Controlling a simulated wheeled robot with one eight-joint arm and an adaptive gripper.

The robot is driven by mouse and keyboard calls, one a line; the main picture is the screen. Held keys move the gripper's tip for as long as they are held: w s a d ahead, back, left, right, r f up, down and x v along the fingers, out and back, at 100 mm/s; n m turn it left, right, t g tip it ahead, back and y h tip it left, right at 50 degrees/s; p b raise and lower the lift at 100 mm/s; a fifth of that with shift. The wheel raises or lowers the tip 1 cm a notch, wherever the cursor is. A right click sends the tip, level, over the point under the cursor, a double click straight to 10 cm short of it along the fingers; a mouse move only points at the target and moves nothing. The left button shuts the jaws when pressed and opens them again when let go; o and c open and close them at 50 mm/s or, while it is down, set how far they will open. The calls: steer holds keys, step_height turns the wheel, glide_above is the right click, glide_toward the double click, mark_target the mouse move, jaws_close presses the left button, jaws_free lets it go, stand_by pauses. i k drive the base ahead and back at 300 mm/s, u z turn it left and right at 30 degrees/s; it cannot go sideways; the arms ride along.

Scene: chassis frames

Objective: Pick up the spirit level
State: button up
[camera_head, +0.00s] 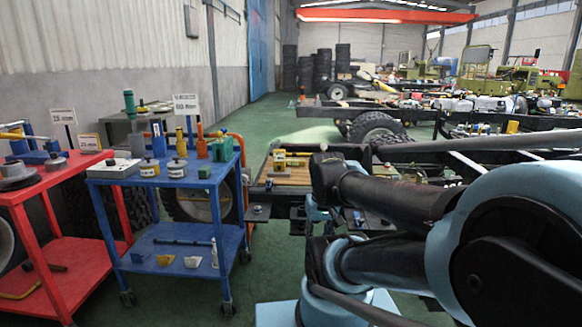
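I cannot single out the spirit level with certainty. A small yellow bar-like object (291,162) lies on a wooden board (290,178) at the centre of the view, and it may be the level. Another yellow piece lies close to it. My black and blue arm reaches in from the right, with its near end just right of the board. My gripper appears to be below that end, among dark parts, partly hidden by my own arm links. Its fingers cannot be made out clearly, and no held object can be seen.
A blue cart (160,176) at left carries several tools and bottles, with a black bar (182,241) on its lower shelf. A red cart (90,265) stands at far left. A vehicle chassis with a large tyre (377,131) is behind. Green floor is open at centre back.

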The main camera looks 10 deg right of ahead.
mark_target(289, 162)
steer(key=z, duration=0.05)
steer(key=i, duration=1)
steer(key=u, duration=0.05)
